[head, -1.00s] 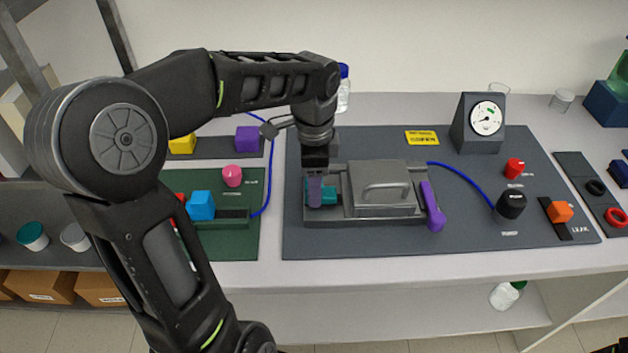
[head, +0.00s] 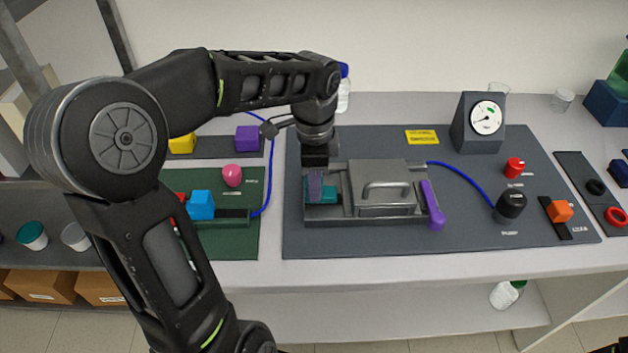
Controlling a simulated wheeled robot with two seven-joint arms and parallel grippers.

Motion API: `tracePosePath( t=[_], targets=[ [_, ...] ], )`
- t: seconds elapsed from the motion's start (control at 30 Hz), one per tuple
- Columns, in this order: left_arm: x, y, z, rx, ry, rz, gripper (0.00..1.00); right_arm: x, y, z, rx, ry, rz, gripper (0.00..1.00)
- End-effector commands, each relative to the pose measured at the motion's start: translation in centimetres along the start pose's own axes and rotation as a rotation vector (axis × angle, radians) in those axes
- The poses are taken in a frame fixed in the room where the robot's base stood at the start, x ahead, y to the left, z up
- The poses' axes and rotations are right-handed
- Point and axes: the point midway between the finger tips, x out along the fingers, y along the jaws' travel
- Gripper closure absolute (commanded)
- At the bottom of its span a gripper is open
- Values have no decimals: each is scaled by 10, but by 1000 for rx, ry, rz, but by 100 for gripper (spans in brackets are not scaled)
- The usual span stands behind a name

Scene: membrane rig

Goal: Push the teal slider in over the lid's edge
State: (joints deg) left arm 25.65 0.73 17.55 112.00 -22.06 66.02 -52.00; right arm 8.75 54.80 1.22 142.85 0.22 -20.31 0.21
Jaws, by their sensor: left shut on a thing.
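The teal slider (head: 326,196) sits in the left part of the grey rig's frame (head: 350,222). The grey lid (head: 370,183) with its bar handle lies to the right of the slider; a narrow gap seems to show between them, though the exact contact is hard to tell. My left gripper (head: 315,185) points down at the slider's left part, with its fingers shut on it and partly hiding it. A purple slider (head: 432,206) stands at the lid's right edge.
A dial gauge (head: 480,121) stands behind on the right of the dark mat. Red (head: 515,167) and black (head: 511,204) knobs stand right of the rig, with a blue tube (head: 465,178) leading to the black one. A blue block (head: 201,205) lies on the green mat at left.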

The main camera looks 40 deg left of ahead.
Motion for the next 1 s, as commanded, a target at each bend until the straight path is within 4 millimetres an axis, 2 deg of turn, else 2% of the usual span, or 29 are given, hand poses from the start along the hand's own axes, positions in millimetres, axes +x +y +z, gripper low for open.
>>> tracePosePath(
  t=[0.8,1.0],
  targets=[
    [0,0,0,0,0,-1,100,0,0,0,0,0,0,64],
    [0,0,-24,6,1,-1,100,-1,0,0,0,0,0,64]
  ],
)
